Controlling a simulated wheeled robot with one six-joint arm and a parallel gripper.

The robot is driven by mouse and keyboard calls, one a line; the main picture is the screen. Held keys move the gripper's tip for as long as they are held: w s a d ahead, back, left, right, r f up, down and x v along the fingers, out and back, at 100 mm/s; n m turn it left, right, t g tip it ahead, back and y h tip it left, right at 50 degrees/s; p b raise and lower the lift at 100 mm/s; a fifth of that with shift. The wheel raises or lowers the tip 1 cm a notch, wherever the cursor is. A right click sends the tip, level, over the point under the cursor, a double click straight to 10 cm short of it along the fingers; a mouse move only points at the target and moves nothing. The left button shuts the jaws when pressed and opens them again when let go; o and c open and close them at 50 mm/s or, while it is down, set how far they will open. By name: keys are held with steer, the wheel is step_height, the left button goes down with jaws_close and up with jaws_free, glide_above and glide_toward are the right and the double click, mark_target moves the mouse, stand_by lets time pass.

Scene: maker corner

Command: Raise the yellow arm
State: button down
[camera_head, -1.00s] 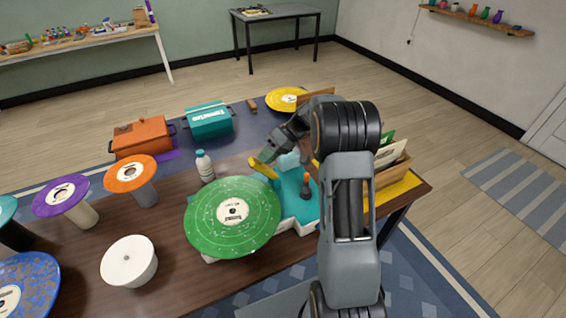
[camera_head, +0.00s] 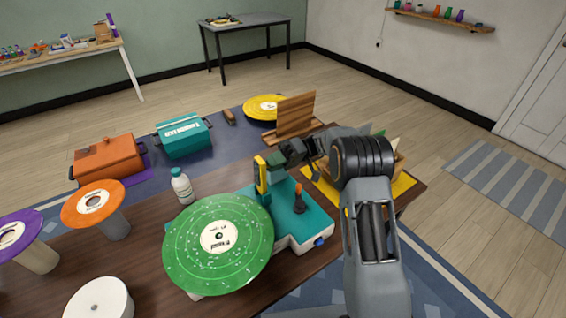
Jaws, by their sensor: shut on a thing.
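The fingertips are small and partly merge with the arm in this view. A green speckled record (camera_head: 243,262) with a white label lies on the player's left part, in front of the yellow arm. An orange-topped dark lever (camera_head: 299,200) stands on the base to the right.
A white bottle (camera_head: 182,187) stands left of the player. Orange (camera_head: 96,197) and purple records sit on stands further left. An orange case (camera_head: 105,157) and a teal case (camera_head: 183,139) are behind. A wooden stand (camera_head: 296,116) is behind my gripper.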

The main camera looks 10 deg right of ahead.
steer(key=shift+d+f, duration=0.1)
stand_by(0.4)
steer(key=c, duration=1)
jaws_free()
steer(key=shift+c, duration=0.2)
steer(key=shift+w, duration=0.1)
